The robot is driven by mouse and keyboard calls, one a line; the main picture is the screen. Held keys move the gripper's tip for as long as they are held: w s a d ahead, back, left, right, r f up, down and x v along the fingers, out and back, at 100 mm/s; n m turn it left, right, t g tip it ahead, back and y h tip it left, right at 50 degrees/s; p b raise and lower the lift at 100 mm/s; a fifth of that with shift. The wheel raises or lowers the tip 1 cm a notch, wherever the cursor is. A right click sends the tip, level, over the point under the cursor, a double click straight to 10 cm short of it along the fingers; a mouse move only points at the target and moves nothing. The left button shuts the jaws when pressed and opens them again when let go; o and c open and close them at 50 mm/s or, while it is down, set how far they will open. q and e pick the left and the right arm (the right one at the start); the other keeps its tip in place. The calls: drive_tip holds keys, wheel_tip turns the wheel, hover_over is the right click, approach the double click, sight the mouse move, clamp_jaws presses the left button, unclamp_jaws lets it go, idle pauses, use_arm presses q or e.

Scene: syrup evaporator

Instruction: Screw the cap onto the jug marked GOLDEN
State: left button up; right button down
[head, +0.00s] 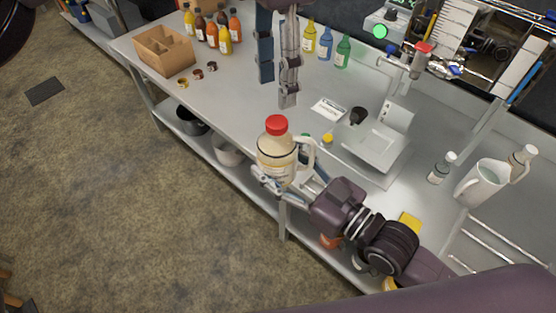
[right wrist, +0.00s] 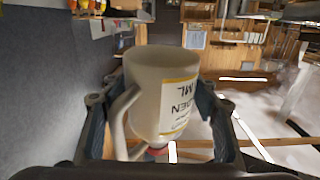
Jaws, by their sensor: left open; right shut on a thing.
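The cream jug (head: 276,165) with a handle on its right is held upright at the table's front edge. Its label reads upside down in the right wrist view (right wrist: 165,95), partly hidden, ending in "DEN". A red cap (head: 276,124) sits on the jug's mouth; whether it is screwed tight I cannot tell. My right gripper (head: 277,181) is shut around the jug's body, with fingers on both sides in the right wrist view (right wrist: 150,105). My left gripper (head: 277,88) is open and empty, pointing down above the table behind the jug.
A cardboard box (head: 163,51) and several small caps (head: 197,75) lie at the left. Colored bottles stand along the back. A metal scale-like tray (head: 373,150), a small bottle (head: 441,168) and a white pitcher (head: 480,184) are to the right. The table's left middle is clear.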

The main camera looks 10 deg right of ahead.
sight(277, 121)
use_arm(q)
drive_tip(key=n, duration=0.4)
drive_tip(key=shift+r, duration=0.35)
use_arm(e)
drive_tip(key=shift+r, duration=0.15)
use_arm(q)
drive_tip(key=shift+f, duration=0.1)
drive_tip(key=shift+s+f, duration=0.15)
drive_tip(key=shift+f, duration=3.75)
drive_tip(key=shift+c, duration=0.3)
clamp_jaws()
drive_tip(key=shift+o, duration=1)
unclamp_jaws()
wheel_tip(277, 121, up, 12)
drive_tip(key=shift+w, duration=0.35)
